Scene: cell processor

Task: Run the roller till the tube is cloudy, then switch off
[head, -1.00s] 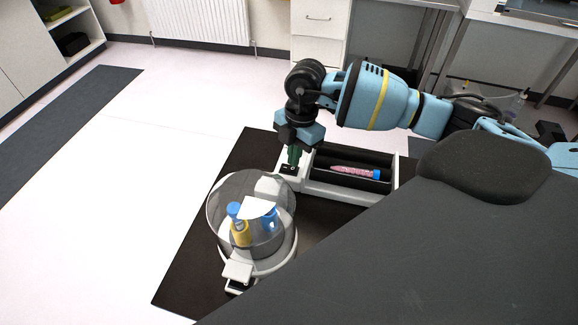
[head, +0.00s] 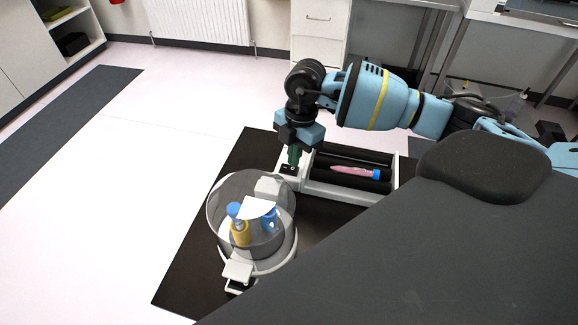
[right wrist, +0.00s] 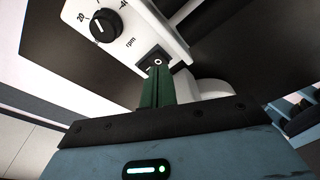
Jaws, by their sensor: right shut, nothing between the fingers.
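The roller (head: 309,188), a white frame with dark rollers, stands on a dark mat. A tube (head: 352,169) with pink contents and a blue cap lies on its rollers; the contents look fairly even pink. My right gripper (head: 293,161) is shut and empty, pointing down at the roller's left end panel. In the right wrist view, its green fingertips (right wrist: 156,75) are at a small black rocker switch (right wrist: 155,58) with a white ring mark, partly covering it; I cannot tell whether they touch. A black speed dial (right wrist: 105,26) is on the same panel. My left gripper is out of view.
A round device with a clear dome (head: 222,195) stands in front of the roller, with blue-capped bottles inside. The dark mat (head: 190,265) has bare room left of it. A white drawer cabinet (head: 318,40) stands behind.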

